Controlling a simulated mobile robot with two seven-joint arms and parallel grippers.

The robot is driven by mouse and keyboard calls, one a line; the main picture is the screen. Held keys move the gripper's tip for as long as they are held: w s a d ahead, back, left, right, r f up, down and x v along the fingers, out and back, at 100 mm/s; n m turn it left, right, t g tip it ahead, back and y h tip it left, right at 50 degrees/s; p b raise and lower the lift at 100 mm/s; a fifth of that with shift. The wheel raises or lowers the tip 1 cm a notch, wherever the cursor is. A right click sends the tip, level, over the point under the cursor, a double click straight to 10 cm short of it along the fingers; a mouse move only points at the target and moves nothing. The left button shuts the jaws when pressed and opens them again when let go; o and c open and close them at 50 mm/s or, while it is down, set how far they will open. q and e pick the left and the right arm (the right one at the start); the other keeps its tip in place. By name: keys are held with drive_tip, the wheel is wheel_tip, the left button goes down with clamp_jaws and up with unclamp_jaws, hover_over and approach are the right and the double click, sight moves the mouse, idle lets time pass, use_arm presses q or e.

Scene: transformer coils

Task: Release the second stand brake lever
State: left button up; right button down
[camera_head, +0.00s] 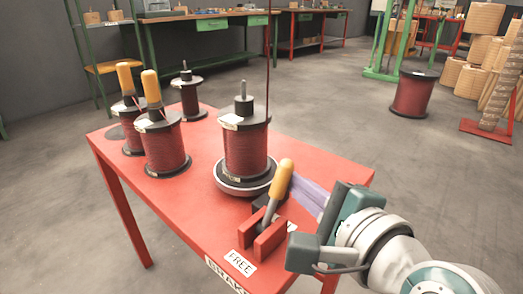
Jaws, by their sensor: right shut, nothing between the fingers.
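A brake lever with a yellow-orange handle (282,177) and a grey shaft rises from a red bracket (268,240) at the near right part of the red table (210,215). It leans up and to the right. A "FREE" label (240,262) lies in front of the bracket. A second label on the table's front edge is partly cut off. My right gripper (296,182) is shut and empty, with its lavender fingers just right of the handle; I cannot tell whether they touch it. My left gripper is not in view.
A dark red wire spool (246,150) stands on a round base behind the lever, with a line (267,60) rising near it. Several spools, two yellow-topped (150,88), stand at the table's left. Another spool (413,95) stands on the floor. Workbenches line the back.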

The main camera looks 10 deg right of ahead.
sight(279, 181)
drive_tip(key=shift+s+a+r+n+t, duration=0.35)
drive_tip(key=shift+a+n, duration=0.1)
drive_tip(key=shift+n, duration=0.15)
drive_tip(key=shift+s+a+r+n+t+b, duration=0.2)
drive_tip(key=shift+s+a+n+t+b, duration=0.35)
drive_tip(key=shift+n, duration=0.55)
drive_tip(key=a+n+t, duration=0.1)
drive_tip(key=s+a+n+b, duration=0.1)
drive_tip(key=n, duration=0.1)
drive_tip(key=shift+s+a+t, duration=0.15)
drive_tip(key=shift+s+t, duration=0.1)
drive_tip(key=shift+t, duration=0.15)
drive_tip(key=shift+s+a+f+n+t+y+b, duration=0.1)
drive_tip(key=shift+s+a+n+t+y+b, duration=0.2)
drive_tip(key=shift+n+b, duration=0.35)
drive_tip(key=shift+s+a+r+n+t+y+b, duration=0.15)
drive_tip(key=shift+s+a+n+b, duration=0.15)
drive_tip(key=shift+n, duration=0.5)
drive_tip(key=shift+s+a+f+n+t+y+b, duration=0.2)
drive_tip(key=shift+a+n+b, duration=0.25)
drive_tip(key=shift+n, duration=0.3)
drive_tip(key=shift+y, duration=0.25)
drive_tip(key=shift+s+d, duration=0.1)
drive_tip(key=shift+s, duration=0.15)
drive_tip(key=p+v, duration=0.1)
drive_tip(key=v, duration=0.8)
drive_tip(key=shift+s, duration=0.25)
